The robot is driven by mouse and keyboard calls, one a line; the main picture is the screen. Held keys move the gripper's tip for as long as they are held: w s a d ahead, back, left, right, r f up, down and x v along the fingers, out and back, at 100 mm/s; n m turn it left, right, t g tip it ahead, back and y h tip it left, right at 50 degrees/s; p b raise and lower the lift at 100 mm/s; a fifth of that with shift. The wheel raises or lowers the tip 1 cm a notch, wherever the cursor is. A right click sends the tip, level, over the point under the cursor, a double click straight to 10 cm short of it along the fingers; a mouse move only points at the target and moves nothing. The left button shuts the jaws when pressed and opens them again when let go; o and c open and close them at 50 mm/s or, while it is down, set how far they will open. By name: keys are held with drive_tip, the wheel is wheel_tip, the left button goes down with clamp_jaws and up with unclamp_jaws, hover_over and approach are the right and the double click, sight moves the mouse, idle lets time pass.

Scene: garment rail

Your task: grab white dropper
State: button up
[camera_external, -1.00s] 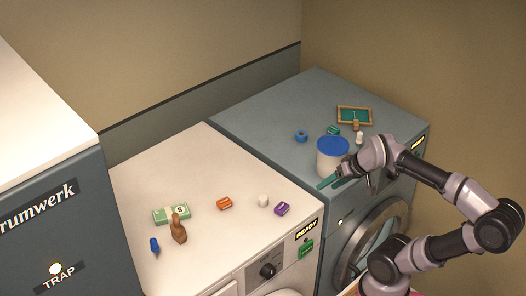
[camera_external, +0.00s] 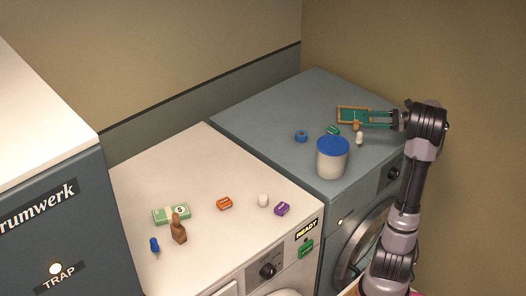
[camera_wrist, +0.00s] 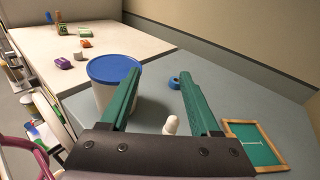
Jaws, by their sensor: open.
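A small white dropper-like bottle (camera_external: 360,138) stands on the grey machine's top (camera_external: 268,116), right of the blue-lidded tub (camera_external: 332,162). In the wrist view the white bottle (camera_wrist: 170,126) shows low between my fingers, close to the right finger, with its lower part hidden by my gripper's body. My gripper (camera_external: 364,120) is open and empty, its teal fingers pointing left above the machine's back right, near the bottle. The wrist view shows my gripper's fingers (camera_wrist: 162,72) spread apart.
The tub stands close on the left. The white machine (camera_external: 215,160) holds banknotes (camera_external: 171,214), a brown bottle (camera_external: 179,232) and small blocks.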

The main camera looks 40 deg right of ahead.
drive_tip(key=s+d+m+t+h, duration=0.1)
drive_tip(key=s+d+m+t, duration=0.1)
drive_tip(key=d, duration=0.4)
approach(359, 142)
drive_tip(key=w+r, duration=0.2)
drive_tip(key=w, duration=0.1)
drive_tip(key=shift+d+r, duration=0.1)
drive_tip(key=shift+r, duration=0.15)
drive_tip(key=x, duration=0.5)
drive_tip(key=shift+s, duration=0.1)
drive_tip(key=shift+x, duration=2.95)
drive_tip(key=shift+r, duration=0.15)
clamp_jaws()
